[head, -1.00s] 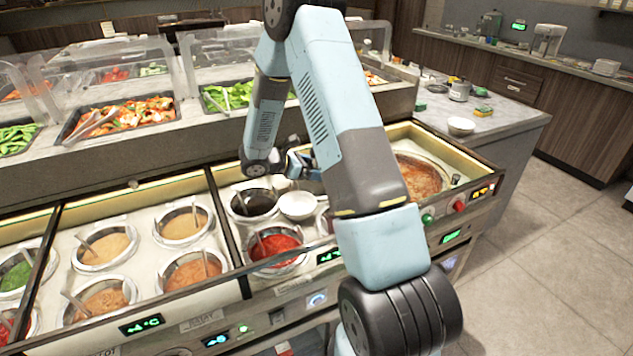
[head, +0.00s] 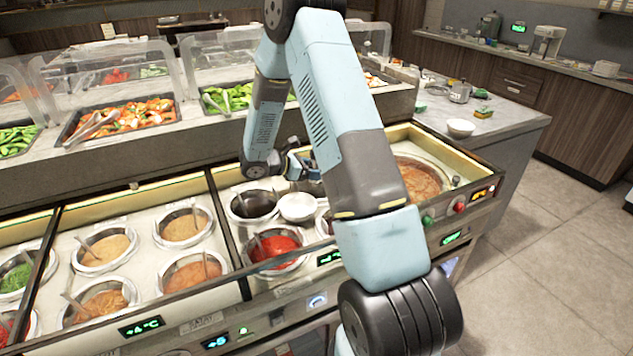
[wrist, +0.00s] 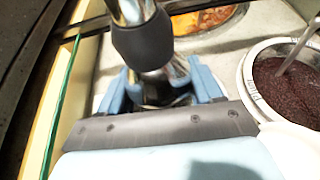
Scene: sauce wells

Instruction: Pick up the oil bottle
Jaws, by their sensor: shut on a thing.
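In the wrist view, the oil bottle (wrist: 142,42) shows as a shiny metal piece with a dark grey collar, rising between the blue fingers of my gripper (wrist: 158,88). My gripper is shut on it. The bottle's top runs out of the upper edge of that view, and its lower part is hidden by the fingers and the gripper body. In the head view, my gripper (head: 303,167) is over the sauce counter, partly hidden behind my arm. The bottle cannot be made out there.
A dark sauce well (wrist: 295,85) lies right of the gripper, and an orange sauce well (wrist: 205,20) beyond it. In the head view, a white bowl (head: 298,206) and a red sauce well (head: 276,247) sit below the gripper. A raised counter ledge (head: 110,160) runs behind.

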